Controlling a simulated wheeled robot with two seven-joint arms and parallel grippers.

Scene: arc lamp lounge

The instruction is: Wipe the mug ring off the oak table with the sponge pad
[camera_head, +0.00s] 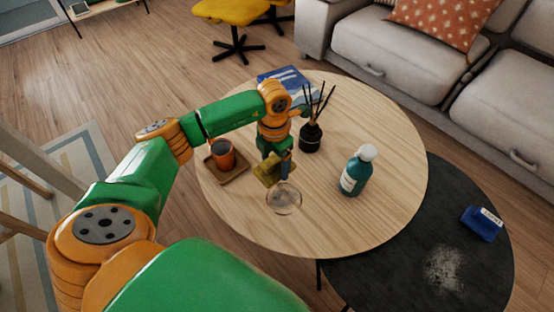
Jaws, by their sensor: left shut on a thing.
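The round oak table (380,150) stands in the middle of the head view. The mug ring (284,198) is a round brownish-grey stain near its front left part. My left gripper (284,166) points down over the table and is shut on the sponge pad (267,170), a yellow-olive block. The pad is just behind and left of the ring; whether it touches the table I cannot tell. My right gripper is not in view.
An orange mug (222,153) stands on a brown tray (237,178) at left. A reed diffuser (310,137), a teal bottle (355,172) and a blue book (290,84) are on the oak table. The dark table (390,270) holds a blue item (481,224) and a pale smudge (444,268).

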